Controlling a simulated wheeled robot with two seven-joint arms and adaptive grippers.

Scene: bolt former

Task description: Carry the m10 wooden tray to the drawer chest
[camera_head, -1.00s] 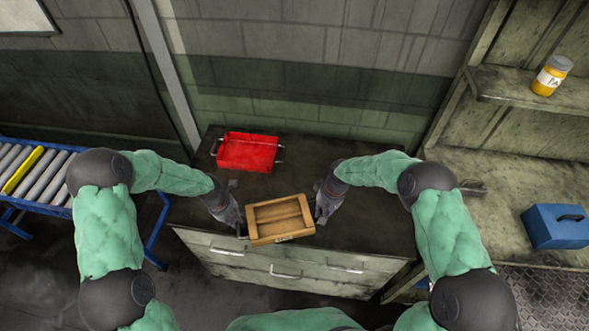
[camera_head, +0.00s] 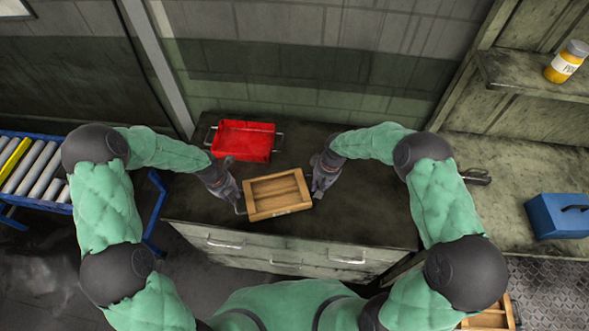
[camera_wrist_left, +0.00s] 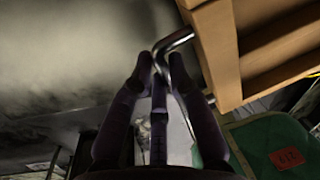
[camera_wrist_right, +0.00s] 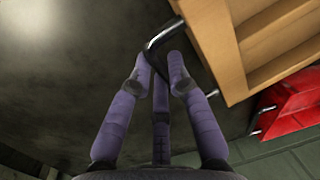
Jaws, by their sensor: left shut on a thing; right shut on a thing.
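The wooden tray (camera_head: 262,206) is a small open box with a divider and metal side handles. It is over the dark top of the drawer chest (camera_head: 370,215), close to the front edge; I cannot tell whether it touches the top. My left gripper (camera_head: 236,201) is shut on its left handle, which shows between the fingers in the left wrist view (camera_wrist_left: 174,42). My right gripper (camera_head: 319,190) is shut on its right handle, also seen in the right wrist view (camera_wrist_right: 160,38). The tray looks roughly level.
A red tray (camera_head: 243,141) stands on the chest top, behind and left of the wooden tray. The chest top is clear to the right. A roller conveyor (camera_head: 35,170) is at left. A workbench with a blue toolbox (camera_head: 560,216) is at right. Another wooden tray (camera_head: 487,321) shows at lower right.

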